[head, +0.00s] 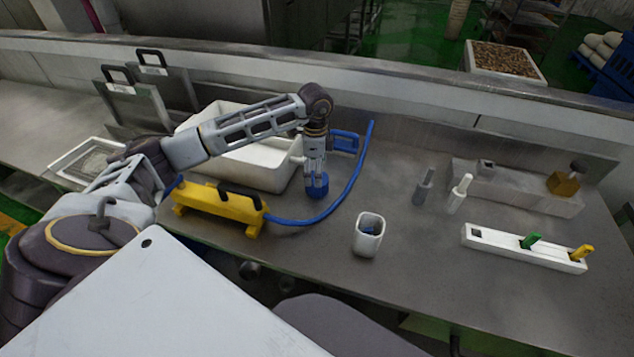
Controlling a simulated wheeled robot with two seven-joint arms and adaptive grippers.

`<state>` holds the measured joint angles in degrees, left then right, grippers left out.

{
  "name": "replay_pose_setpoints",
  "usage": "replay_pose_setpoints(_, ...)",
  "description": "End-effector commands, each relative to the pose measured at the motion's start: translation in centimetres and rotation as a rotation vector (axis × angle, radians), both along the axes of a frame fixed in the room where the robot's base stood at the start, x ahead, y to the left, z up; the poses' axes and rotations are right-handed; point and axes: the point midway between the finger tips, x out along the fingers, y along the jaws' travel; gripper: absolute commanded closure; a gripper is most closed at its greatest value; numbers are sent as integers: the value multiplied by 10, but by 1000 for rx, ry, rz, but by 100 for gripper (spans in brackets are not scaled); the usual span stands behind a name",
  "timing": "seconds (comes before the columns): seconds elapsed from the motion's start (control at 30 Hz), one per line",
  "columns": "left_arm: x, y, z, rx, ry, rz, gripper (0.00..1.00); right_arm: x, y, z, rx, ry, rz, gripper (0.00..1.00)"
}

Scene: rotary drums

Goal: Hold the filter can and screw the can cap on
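My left gripper (317,176) points straight down over the table, with its fingertips at a small blue round piece (318,191). The piece could be the filter can or its cap; I cannot tell which. The fingers partly cover it, and whether they are closed on it is too small to tell. A white open-topped cup (361,244) with rounded corners stands upright to the right and nearer to me. I cannot make out a separate can cap for certain. My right gripper is not in view.
A white bin (240,165) stands behind my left arm. A yellow device (218,205) has a blue hose (340,205) curving right of the gripper. Grey (424,187) and white (460,194) bottles, a metal block (515,190) and a white slotted holder (510,246) stand right.

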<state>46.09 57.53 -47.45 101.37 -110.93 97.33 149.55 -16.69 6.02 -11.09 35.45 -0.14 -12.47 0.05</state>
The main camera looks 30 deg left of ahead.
Motion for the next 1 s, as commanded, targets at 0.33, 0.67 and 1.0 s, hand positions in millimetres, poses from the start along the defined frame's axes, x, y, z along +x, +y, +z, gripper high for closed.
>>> replay_pose_setpoints(0.33, 2, 0, -34, 0, 2, 0, 7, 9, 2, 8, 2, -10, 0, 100)
replay_pose_setpoints(0.67, 2, 1, -49, 0, 1, 0, 7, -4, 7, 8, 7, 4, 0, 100)
replay_pose_setpoints(1.0, 2, 0, -49, 0, 1, 0, 7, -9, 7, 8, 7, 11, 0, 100)
